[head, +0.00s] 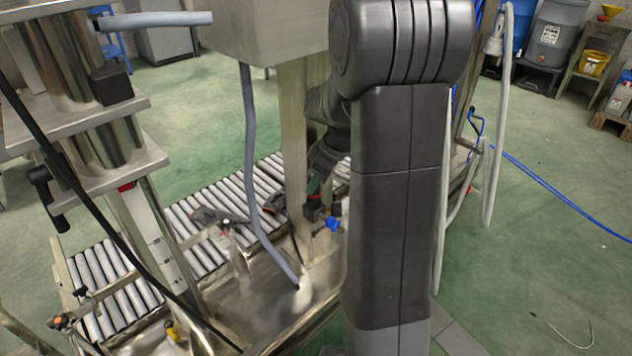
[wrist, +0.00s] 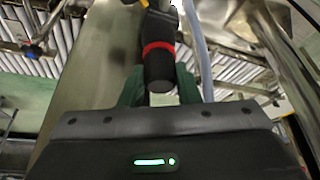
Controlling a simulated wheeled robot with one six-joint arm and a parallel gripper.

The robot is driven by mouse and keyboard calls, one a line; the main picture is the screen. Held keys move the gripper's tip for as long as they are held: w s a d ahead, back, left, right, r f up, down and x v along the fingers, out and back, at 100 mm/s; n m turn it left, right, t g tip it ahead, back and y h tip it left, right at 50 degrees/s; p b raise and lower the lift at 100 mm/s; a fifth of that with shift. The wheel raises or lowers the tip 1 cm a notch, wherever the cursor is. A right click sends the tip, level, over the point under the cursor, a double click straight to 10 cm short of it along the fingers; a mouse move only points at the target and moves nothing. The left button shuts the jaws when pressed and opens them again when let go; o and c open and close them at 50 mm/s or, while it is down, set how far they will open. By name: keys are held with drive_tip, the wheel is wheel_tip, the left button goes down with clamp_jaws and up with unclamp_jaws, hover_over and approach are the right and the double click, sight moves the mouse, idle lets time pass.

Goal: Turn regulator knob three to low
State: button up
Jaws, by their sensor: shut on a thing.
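A black cylindrical regulator knob with a red ring (wrist: 158,62) shows in the wrist view. My gripper (wrist: 158,84) has its two green fingers on either side of this knob, shut on it. In the head view, my gripper (head: 314,186) is by the steel post, behind my large dark arm link, and the black and red knob (head: 314,201) is small at its tip. I cannot read a number or a low mark on the knob, so its setting cannot be told.
A blue handle (head: 333,223) sits just below the knob. A grey hose (head: 250,150) hangs left of the steel post (head: 294,150). A roller conveyor (head: 110,285) runs behind the machine. Open green floor (head: 540,230) lies to the right, crossed by a blue cable.

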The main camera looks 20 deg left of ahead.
idle(0.4)
drive_tip(key=o, duration=1)
drive_tip(key=shift+r, duration=0.1)
